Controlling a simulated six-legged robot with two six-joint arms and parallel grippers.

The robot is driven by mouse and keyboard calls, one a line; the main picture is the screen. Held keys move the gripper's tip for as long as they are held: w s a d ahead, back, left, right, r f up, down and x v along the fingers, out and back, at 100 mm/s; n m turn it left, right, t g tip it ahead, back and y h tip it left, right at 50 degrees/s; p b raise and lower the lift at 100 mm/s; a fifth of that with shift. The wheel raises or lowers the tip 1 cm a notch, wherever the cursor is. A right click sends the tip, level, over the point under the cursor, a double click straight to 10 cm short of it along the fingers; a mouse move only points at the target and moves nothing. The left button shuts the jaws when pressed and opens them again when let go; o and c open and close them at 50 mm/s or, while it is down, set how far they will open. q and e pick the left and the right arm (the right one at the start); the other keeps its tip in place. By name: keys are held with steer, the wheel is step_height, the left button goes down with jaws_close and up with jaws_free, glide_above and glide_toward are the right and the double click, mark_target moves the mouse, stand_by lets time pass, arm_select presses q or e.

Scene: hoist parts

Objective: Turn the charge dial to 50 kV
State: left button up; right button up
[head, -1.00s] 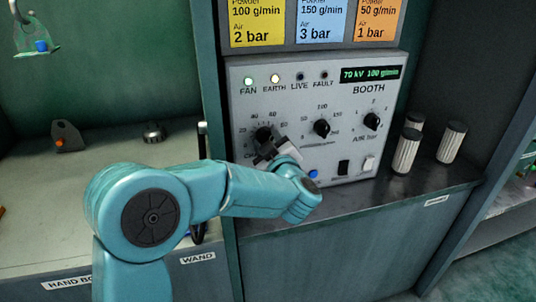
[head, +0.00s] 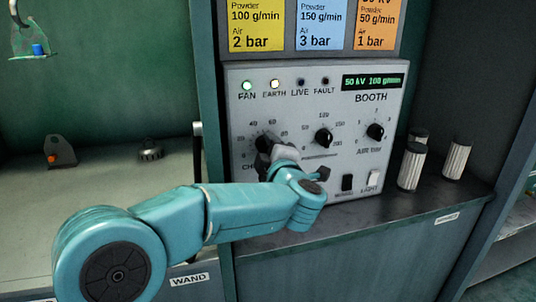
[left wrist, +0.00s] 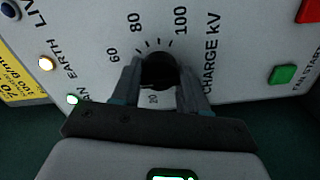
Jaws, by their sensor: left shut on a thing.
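The booth control box (head: 245,95) stands on a shelf, with a green display (head: 373,81) that reads 50 kV 100 g/min. The charge dial (head: 264,142) is the black knob at the lower left of its face, partly hidden by my gripper. My left gripper (head: 270,158) is shut on this dial. In the left wrist view, the two fingers of my left gripper (left wrist: 160,85) stand on either side of the black charge dial (left wrist: 159,71), beside the CHARGE kV label. My right gripper is not in view.
Two other black knobs, the middle one (head: 323,137) and the AIR one (head: 375,131), sit to the right. White ribbed cylinders (head: 412,168) stand on the shelf right of the box. Powder cards (head: 321,25) hang above.

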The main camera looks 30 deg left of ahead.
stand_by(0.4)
arm_select(q)
steer(key=o, duration=1.1)
steer(key=shift+c, duration=0.2)
steer(key=v, duration=1.6)
steer(key=shift+s, duration=0.2)
steer(key=shift+d, duration=0.1)
